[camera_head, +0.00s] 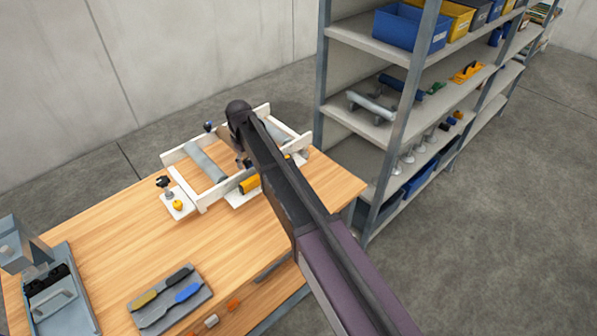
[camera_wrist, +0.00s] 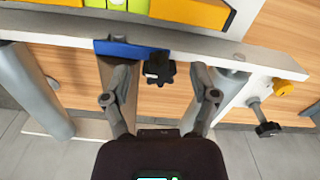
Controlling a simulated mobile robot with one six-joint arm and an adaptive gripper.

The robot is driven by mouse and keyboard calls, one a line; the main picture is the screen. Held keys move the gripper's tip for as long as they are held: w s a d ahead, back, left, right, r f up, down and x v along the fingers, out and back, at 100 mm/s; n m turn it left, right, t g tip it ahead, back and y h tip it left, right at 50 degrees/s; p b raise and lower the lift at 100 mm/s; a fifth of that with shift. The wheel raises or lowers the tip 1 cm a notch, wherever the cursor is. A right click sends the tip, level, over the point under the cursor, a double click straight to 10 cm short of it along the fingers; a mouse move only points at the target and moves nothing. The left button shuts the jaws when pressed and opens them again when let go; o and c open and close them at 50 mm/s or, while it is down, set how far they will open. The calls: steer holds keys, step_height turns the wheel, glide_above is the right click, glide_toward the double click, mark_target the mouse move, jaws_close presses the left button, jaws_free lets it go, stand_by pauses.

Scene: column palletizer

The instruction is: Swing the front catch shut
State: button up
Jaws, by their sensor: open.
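A white frame fixture (camera_head: 205,198) stands at the back of the wooden bench, with grey rollers across it. In the wrist view its white rail (camera_wrist: 60,40) crosses the picture. A blue bar (camera_wrist: 125,48) lies along the rail, and a black knob (camera_wrist: 158,69) sits beside its right end. I cannot tell which of these parts is the front catch, or whether it is shut. My gripper (camera_wrist: 161,82) is open, its fingers on either side of the black knob. Contact cannot be told. In the head view my arm hides the gripper and the fixture's middle.
A yellow part (camera_head: 249,185) shows at the fixture's near side. A black knob (camera_head: 162,182) and a yellow knob (camera_head: 178,205) stand at its left corner. A tool tray (camera_head: 170,300) lies on the bench front. A loaded shelf (camera_head: 350,120) stands close on the right.

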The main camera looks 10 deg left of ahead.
mark_target(247, 160)
steer(key=shift+m, duration=0.4)
steer(key=m, duration=0.4)
steer(key=shift+m, duration=0.4)
steer(key=m, duration=0.5)
step_height(247, 160, up, 14)
steer(key=p, duration=1.4)
steer(key=s+d+f+b, duration=0.2)
steer(key=d+f+b, duration=0.3)
steer(key=d, duration=0.5)
steer(key=s+d+f+b, duration=0.2)
steer(key=d+f+b, duration=0.3)
steer(key=d, duration=0.5)
steer(key=s+d+f+m+b, duration=0.1)
steer(key=d+f+b, duration=0.4)
steer(key=d, duration=0.5)
steer(key=shift+s+f+b, duration=0.4)
steer(key=shift+s, duration=0.5)
steer(key=shift+d, duration=0.1)
steer(key=s+d, duration=1)
steer(key=d, duration=0.3)
steer(key=shift+d+m, duration=0.25)
steer(key=shift+m, duration=0.15)
